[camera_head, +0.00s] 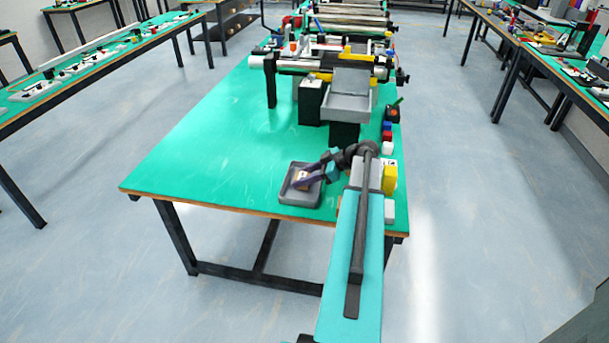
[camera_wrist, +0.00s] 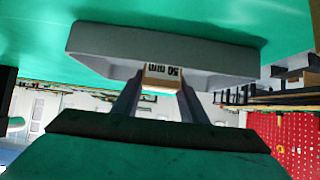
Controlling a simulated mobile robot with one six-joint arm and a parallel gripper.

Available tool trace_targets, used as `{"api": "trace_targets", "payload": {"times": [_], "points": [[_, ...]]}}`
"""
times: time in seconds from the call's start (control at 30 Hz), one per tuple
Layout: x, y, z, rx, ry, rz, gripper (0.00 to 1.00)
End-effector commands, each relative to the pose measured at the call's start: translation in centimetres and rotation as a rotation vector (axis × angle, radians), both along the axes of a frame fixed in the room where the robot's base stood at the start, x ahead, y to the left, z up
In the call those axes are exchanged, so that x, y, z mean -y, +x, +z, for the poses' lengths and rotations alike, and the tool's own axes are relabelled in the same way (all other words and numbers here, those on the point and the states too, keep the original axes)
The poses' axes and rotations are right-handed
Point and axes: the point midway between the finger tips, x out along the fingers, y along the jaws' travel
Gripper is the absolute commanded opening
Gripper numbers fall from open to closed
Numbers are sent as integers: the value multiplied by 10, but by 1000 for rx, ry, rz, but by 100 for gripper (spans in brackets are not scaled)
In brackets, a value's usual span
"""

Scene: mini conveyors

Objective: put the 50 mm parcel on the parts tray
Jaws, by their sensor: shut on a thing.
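The 50 mm parcel (camera_wrist: 162,77) is a small tan block with a "50 mm" label, which reads upside down in the wrist view. My gripper (camera_wrist: 158,88) is shut on it, one finger on each side. The parts tray (camera_head: 289,193) is a grey, shallow, square tray near the front edge of the green table. In the head view my gripper (camera_head: 303,181) and the parcel (camera_head: 300,177) are over or inside the tray. In the wrist view the tray (camera_wrist: 110,45) is right behind the parcel. I cannot tell whether the parcel touches the tray floor.
A grey chute (camera_head: 348,100) and mini conveyors (camera_head: 325,62) stand at the back of the table (camera_head: 220,140). A yellow block (camera_head: 390,178) and several small coloured parts (camera_head: 388,135) line the right edge. The table left of the tray is clear.

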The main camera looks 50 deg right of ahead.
Motion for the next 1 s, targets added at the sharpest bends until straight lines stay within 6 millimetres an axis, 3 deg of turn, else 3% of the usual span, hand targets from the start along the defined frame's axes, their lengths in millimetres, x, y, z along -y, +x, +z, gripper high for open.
{"api": "trace_targets", "payload": {"times": [0.43, 0.47, 0.57, 1.0], "points": [[0, 0, -4, 0, 0, 0, 11], [0, 0, -4, 0, 0, 0, 40], [0, 0, -3, 0, 0, 0, 57], [0, 0, -1, 0, 0, -1, 57]]}}
